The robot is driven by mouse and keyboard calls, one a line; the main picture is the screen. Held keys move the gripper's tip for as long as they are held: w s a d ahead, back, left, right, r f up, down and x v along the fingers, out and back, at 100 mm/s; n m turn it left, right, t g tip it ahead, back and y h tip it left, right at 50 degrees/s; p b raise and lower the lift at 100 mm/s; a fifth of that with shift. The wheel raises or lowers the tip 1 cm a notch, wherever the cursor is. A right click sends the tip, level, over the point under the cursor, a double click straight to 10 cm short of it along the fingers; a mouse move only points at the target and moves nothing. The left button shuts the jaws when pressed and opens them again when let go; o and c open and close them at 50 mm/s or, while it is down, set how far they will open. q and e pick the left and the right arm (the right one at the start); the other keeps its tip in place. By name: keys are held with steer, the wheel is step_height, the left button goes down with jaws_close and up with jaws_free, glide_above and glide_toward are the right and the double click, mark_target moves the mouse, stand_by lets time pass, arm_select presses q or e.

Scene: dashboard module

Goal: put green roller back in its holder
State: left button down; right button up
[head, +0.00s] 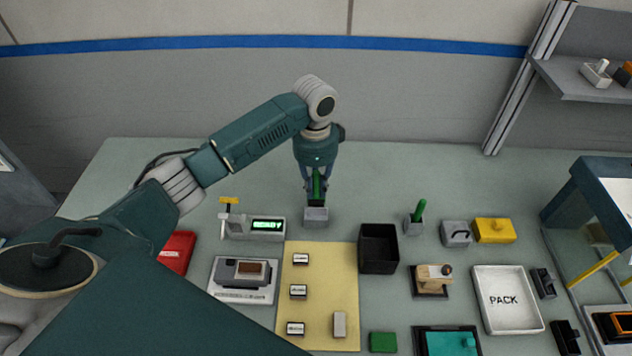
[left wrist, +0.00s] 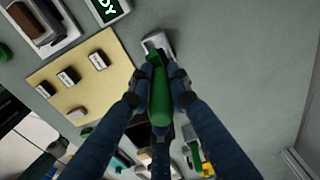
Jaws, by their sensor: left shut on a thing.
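The green roller (head: 316,186) is upright, its green handle between the fingers of my left gripper (head: 316,180), which points down and is shut on it. A dark part sits under the handle, directly above a small grey holder (head: 316,217) at the back of the bench. I cannot tell whether the roller touches or sits inside the holder. In the left wrist view the green handle (left wrist: 158,92) lies between the fingers, and the pale holder (left wrist: 156,40) shows just beyond its end. My right gripper is not in view.
A display device (head: 252,227) stands left of the holder, a black open bin (head: 378,249) to its right. Another green-handled item (head: 418,211) stands in a grey cup. A yellow mat (head: 319,270) with small blocks lies in front. The bench behind is clear.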

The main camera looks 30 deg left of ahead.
mark_target(316, 205)
arm_select(q)
steer(key=shift+f+b, duration=0.35)
steer(key=shift+f, duration=1.1)
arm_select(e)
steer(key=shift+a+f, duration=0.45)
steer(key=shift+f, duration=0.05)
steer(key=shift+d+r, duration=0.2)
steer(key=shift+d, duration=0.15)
arm_select(q)
steer(key=shift+p, duration=0.55)
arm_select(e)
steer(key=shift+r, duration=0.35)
arm_select(q)
steer(key=shift+p, duration=0.35)
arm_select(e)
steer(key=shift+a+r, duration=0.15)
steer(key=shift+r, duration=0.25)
arm_select(q)
steer(key=shift+f+b, duration=1.05)
steer(key=shift+f, duration=1.55)
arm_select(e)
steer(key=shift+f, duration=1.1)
arm_select(q)
steer(key=c, duration=1.6)
jaws_free()
steer(key=shift+o, duration=0.2)
steer(key=shift+r, duration=0.1)
